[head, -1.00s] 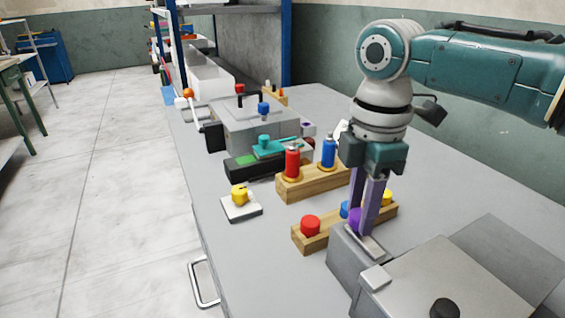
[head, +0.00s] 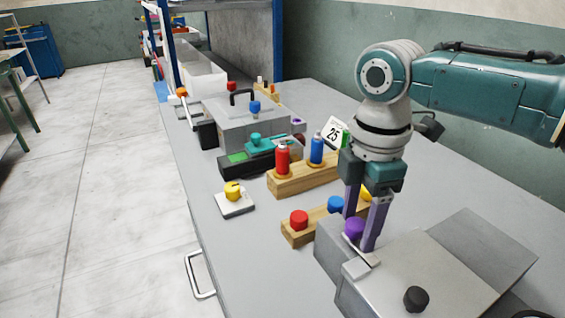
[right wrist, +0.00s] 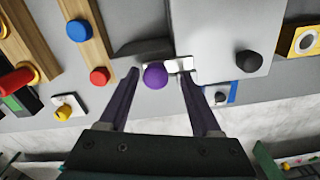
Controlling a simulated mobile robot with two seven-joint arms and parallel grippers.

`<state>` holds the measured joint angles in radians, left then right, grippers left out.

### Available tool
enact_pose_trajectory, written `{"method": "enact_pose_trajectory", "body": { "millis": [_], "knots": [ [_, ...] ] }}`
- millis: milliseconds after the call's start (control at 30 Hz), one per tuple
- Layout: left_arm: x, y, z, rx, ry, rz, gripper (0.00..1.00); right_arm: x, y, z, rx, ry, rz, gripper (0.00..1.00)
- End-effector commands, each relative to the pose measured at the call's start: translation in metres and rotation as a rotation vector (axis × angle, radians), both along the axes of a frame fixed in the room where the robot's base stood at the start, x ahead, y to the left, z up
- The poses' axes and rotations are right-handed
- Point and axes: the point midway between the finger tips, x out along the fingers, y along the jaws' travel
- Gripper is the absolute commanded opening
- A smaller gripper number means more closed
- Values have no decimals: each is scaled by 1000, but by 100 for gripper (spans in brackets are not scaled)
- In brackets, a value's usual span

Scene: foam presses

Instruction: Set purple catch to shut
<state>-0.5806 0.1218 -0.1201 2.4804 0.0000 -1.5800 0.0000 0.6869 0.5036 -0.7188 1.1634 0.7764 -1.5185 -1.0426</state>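The purple catch knob (head: 354,229) sits on a pale metal plate at the edge of a grey press (head: 425,265). In the right wrist view the knob (right wrist: 155,75) lies between my two fingers, with a gap on each side. My right gripper (head: 362,230) is open and points down around the knob; it also shows in the right wrist view (right wrist: 157,75). The plate (right wrist: 180,65) lies beside the pale lid (right wrist: 222,45). A finger partly hides the plate in the head view. My left gripper is out of view.
Wooden blocks with a red knob (head: 299,219), a blue knob (head: 335,204), a red can (head: 282,158) and a blue can (head: 317,148) stand close to the left. A yellow knob (head: 232,190) sits on a white plate. A black knob (head: 416,298) is on the press lid.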

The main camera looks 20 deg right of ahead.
Motion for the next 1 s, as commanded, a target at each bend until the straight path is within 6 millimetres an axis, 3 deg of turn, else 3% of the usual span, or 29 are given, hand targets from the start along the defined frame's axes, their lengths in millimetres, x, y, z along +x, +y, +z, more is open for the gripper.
{"method": "enact_pose_trajectory", "body": {
  "millis": [333, 733, 1000],
  "knots": [
    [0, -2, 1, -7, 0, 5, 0, 1, 0, 5, 0, -5, 0, 69],
    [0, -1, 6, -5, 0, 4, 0, 1, 0, 79, -1, -7, 1, 69],
    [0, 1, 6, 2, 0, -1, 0, 0, -1, 99, -1, -2, -1, 69]
  ]
}}
